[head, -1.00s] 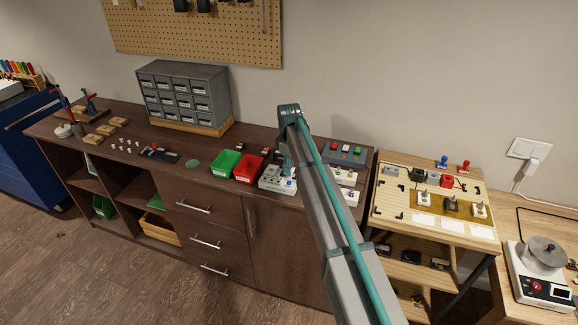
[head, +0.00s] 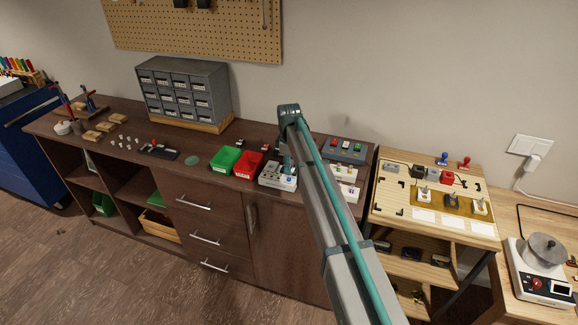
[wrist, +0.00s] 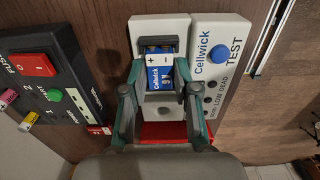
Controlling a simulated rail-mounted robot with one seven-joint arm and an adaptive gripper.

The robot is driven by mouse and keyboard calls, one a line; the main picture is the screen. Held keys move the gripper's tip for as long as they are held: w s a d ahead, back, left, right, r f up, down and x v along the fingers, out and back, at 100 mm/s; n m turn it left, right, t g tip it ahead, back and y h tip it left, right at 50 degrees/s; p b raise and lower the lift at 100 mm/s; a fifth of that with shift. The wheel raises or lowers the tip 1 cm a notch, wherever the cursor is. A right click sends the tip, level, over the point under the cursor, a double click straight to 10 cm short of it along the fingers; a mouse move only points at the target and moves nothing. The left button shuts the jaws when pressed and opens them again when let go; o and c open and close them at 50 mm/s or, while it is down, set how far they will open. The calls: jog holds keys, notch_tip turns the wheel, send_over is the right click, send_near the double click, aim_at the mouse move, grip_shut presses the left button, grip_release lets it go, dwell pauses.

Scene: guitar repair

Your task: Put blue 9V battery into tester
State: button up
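The blue 9V battery (wrist: 160,76) shows in the wrist view, its Cellwick label and plus and minus marks facing up. It lies in the bay of the white tester (wrist: 214,44), below the dark contacts. The tester's blue TEST button is to the right. My gripper (wrist: 160,68) is over the bay, one finger on each side of the battery.
A black fuse tester (wrist: 45,75) with a red switch and green button is close left in the wrist view. Green (head: 225,160) and red (head: 248,164) bins stand left of the tester in the head view. A grey box (head: 344,149) with coloured buttons is behind my arm.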

jog(key=o, duration=0.4)
jog(key=shift+c, duration=0.2)
jog(key=o, duration=0.4)
jog(key=shift+r, duration=0.15)
jog(key=shift+r+p, duration=1.75)
jog(key=shift+r, duration=1.65)
